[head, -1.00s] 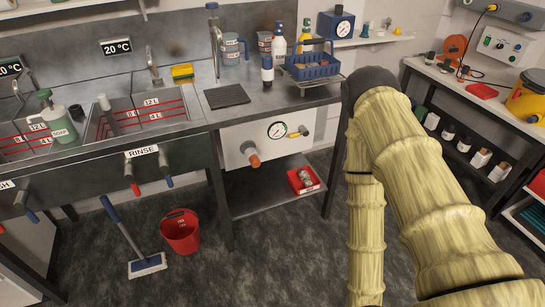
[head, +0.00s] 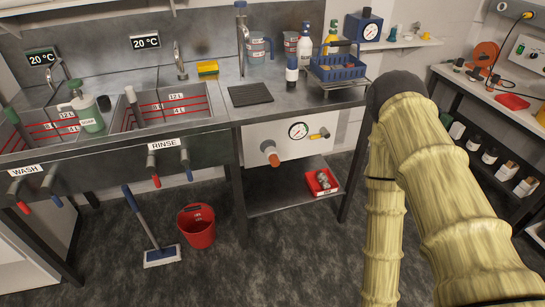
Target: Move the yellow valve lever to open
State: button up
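The yellow valve lever (head: 319,135) is on the white panel under the bench, to the right of the round pressure gauge (head: 298,130). An orange-tipped pipe outlet (head: 270,154) sticks out of the panel to the left of the gauge. My gripper is not in view; only my arm, in a yellowish sleeve, shows at the right, to the right of the lever and apart from it in the picture.
The steel bench (head: 215,100) has sinks on the left and a blue basket (head: 338,68) on the right. A red tray (head: 322,182) lies on the shelf below the panel. A red bucket (head: 197,226) and a mop (head: 160,257) stand on the floor. The floor before the panel is open.

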aim_at(325, 133)
jog(key=u, duration=0.5)
jog(key=k, duration=0.6)
jog(key=u, duration=0.55)
jog(key=i, duration=1)
jog(key=z, duration=0.9)
jog(key=i, duration=0.5)
jog(key=z, duration=0.25)
